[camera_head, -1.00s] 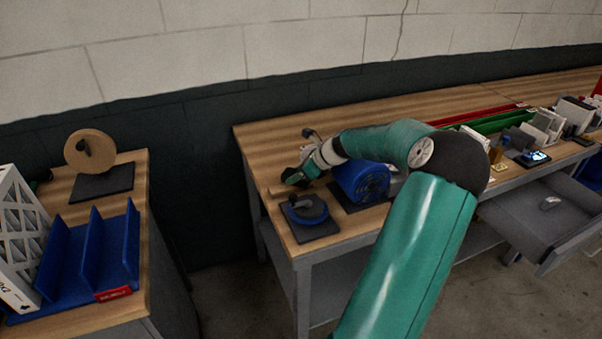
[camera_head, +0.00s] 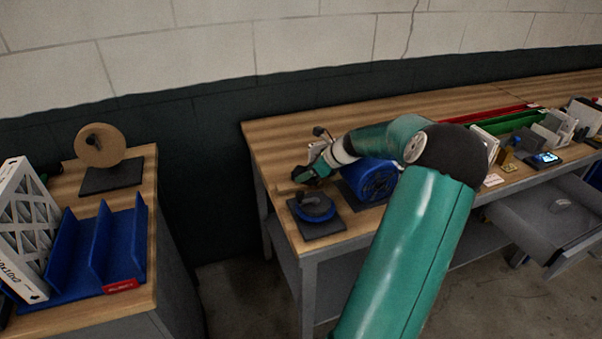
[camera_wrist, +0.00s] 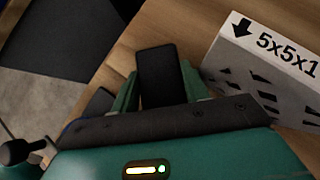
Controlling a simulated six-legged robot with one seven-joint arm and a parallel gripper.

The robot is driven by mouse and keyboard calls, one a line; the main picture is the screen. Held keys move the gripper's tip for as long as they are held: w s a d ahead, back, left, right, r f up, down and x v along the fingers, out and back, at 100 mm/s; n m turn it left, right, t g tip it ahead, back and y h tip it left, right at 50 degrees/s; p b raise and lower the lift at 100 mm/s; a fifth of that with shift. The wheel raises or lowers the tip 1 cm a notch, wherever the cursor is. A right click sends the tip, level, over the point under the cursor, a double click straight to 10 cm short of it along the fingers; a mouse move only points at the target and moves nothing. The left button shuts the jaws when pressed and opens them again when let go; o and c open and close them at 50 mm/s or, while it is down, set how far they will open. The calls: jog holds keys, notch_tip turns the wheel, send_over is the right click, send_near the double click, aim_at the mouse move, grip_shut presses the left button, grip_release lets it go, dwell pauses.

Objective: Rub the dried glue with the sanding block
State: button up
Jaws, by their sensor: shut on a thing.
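My gripper (camera_head: 305,176) is over the left end of the wooden workbench (camera_head: 275,135). In the wrist view, the green fingers of my gripper (camera_wrist: 161,88) are shut on a dark, flat block, the sanding block (camera_wrist: 160,68), one finger on each side. The block points away from the wrist over the bench top. I cannot tell whether it touches the wood. I cannot make out the dried glue in either view; the block or the gripper may hide it.
A white box marked 5x5x1 (camera_wrist: 265,70) stands right of the block in the wrist view. A blue tape roll on a dark base (camera_head: 318,212) and a blue drum (camera_head: 368,180) are near the gripper.

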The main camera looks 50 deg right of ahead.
jog(key=shift+s+d, duration=0.2)
jog(key=shift+d, duration=0.15)
jog(key=shift+d+r, duration=0.1)
jog(key=shift+r, duration=2.95)
jog(key=shift+r, duration=0.1)
jog(key=shift+r, duration=1.4)
jog(key=shift+w+a, duration=0.1)
jog(key=shift+a, duration=0.1)
